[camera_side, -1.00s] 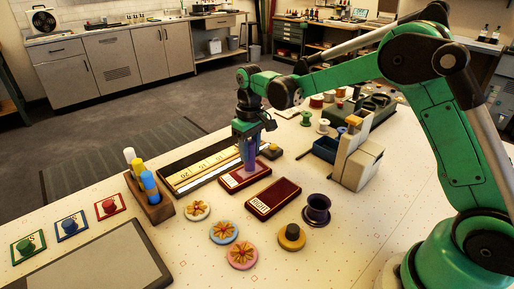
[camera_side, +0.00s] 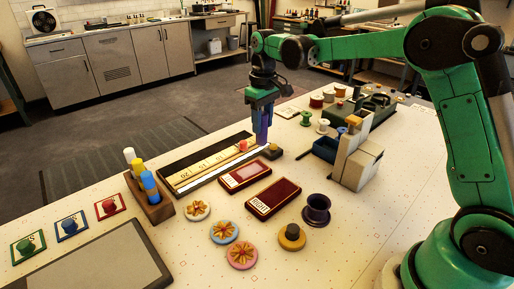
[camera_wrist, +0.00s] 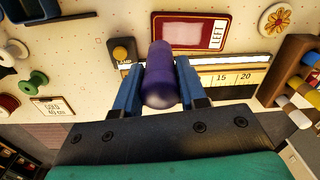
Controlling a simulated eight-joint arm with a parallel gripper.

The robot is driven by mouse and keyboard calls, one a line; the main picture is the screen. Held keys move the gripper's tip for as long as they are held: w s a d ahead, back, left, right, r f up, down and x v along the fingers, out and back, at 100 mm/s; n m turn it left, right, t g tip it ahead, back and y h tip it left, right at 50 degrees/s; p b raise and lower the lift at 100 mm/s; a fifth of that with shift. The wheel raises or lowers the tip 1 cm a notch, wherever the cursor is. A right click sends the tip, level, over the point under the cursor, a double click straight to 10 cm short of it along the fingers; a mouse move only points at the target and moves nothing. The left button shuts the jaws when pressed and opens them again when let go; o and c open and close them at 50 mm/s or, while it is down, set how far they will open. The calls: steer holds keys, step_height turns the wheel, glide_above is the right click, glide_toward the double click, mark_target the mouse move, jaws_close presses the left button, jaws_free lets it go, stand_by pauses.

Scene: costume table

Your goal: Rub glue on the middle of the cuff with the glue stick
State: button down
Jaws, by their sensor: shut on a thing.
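My gripper (camera_side: 261,135) is shut on a purple glue stick (camera_side: 262,122), held upright above the table behind the cuffs. In the wrist view the glue stick (camera_wrist: 160,85) sits between the blue fingers. The cuff marked LEFT (camera_side: 244,175) is a flat dark red piece with a paler middle, lying in front of the stick and apart from it. It also shows in the wrist view (camera_wrist: 190,31). The cuff marked RIGHT (camera_side: 273,198) lies nearer the camera. The glue stick's tip is not clearly seen.
A wooden rack (camera_side: 157,208) holds white, yellow and blue sticks. A ruler (camera_side: 205,167) lies behind the cuffs, beside a dark block with a yellow knob (camera_side: 271,151). Spools and a blue tray (camera_side: 325,148) are right.

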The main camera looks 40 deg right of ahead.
steer(key=shift+r, duration=0.95)
steer(key=shift+f, duration=0.15)
